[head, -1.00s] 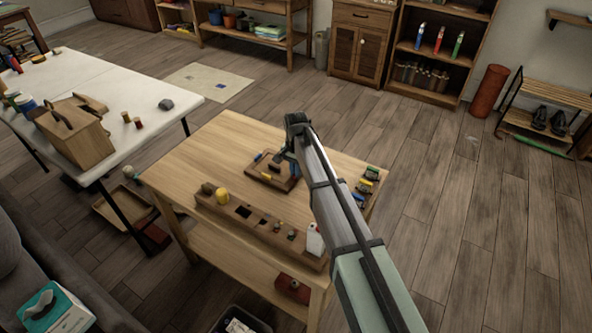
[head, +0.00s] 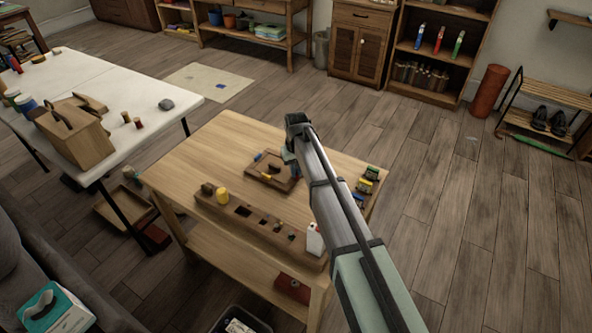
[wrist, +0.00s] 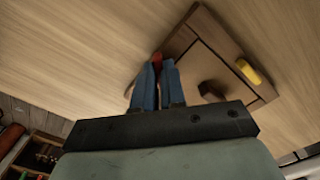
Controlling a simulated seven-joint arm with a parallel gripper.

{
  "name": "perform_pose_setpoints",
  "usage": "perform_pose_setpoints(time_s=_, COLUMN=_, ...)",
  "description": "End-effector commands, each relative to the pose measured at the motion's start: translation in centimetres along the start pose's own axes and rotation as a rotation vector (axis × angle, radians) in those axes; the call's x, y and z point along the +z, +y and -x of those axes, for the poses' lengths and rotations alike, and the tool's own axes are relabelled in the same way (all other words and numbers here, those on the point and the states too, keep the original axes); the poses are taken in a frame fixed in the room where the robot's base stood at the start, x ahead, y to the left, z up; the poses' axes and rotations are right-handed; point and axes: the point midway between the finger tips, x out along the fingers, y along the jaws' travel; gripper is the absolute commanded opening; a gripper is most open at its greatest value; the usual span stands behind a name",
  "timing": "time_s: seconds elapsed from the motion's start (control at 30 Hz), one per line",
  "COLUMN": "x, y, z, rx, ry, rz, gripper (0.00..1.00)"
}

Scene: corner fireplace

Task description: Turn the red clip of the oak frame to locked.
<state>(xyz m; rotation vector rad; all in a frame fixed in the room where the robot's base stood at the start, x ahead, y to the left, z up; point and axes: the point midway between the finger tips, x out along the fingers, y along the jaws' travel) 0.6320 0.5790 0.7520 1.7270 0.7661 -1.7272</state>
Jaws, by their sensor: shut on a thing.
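The oak frame (head: 262,180) is a small square wooden frame lying on the wooden table, with a dark knob in its middle. It also shows in the wrist view (wrist: 222,62), where a yellow clip (wrist: 248,72) sits on its far right side. The red clip (wrist: 157,58) shows just at the fingertips, at the frame's left edge. My gripper (wrist: 157,68) has its blue fingers close together on the red clip. In the head view, my gripper (head: 291,158) is at the frame's right side, and my arm hides the red clip. The clip's exact angle is hard to tell.
A long wooden block (head: 225,208) with holes and several small pieces lies in front of the frame. Several coloured clips (head: 368,180) lie at the table's right edge. A white bottle (head: 314,239) stands near the front corner. Bare table lies left of the frame.

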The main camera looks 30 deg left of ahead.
Motion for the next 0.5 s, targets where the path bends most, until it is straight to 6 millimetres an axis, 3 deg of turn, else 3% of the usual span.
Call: perform_pose_setpoints(time_s=0.5, x=0.00, y=0.01, z=0.01, rx=0.000, ry=0.000, rz=0.471, gripper=0.00)
